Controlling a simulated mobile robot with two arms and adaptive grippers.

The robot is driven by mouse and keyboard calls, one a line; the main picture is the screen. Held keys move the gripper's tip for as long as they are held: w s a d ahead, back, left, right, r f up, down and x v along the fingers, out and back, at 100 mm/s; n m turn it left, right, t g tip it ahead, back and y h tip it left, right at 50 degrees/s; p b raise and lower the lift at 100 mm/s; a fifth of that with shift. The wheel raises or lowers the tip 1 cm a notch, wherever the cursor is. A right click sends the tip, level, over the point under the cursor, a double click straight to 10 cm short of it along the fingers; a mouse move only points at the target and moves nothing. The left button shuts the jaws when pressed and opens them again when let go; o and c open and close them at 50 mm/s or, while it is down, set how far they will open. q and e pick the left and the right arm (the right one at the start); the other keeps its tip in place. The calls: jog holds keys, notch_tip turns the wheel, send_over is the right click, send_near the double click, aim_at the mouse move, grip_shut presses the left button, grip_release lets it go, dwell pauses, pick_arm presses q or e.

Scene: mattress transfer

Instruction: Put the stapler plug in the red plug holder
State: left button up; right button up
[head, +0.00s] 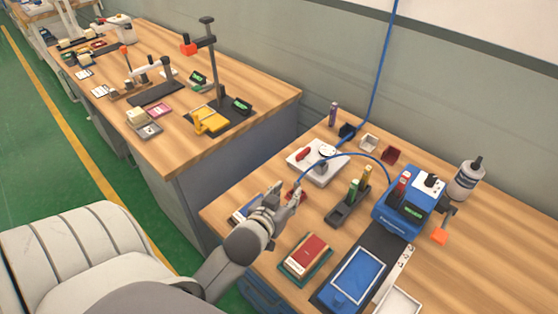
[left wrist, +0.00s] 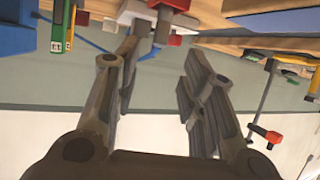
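A blue stapler-like machine (head: 398,208) stands at the right of the near table. A blue cable (head: 362,155) arcs from it, over a white base, down to the left gripper's fingers; the plug at its end is hard to make out. My left gripper (head: 287,192) is low over the table's left side. In the left wrist view its two fingers (left wrist: 160,85) are apart, with nothing seen between them. A small dark red open box (head: 390,155), which may be the red plug holder, sits at the back of the table. My right gripper is not in view.
A white box (head: 369,143) stands beside the dark red one. A white base (head: 316,165), a dark rack (head: 348,206) and a red book-like block (head: 306,254) are near the gripper. Another cluttered table (head: 272,100) stands behind left.

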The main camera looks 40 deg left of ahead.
pick_arm(q)
jog(key=shift+v, duration=2.2)
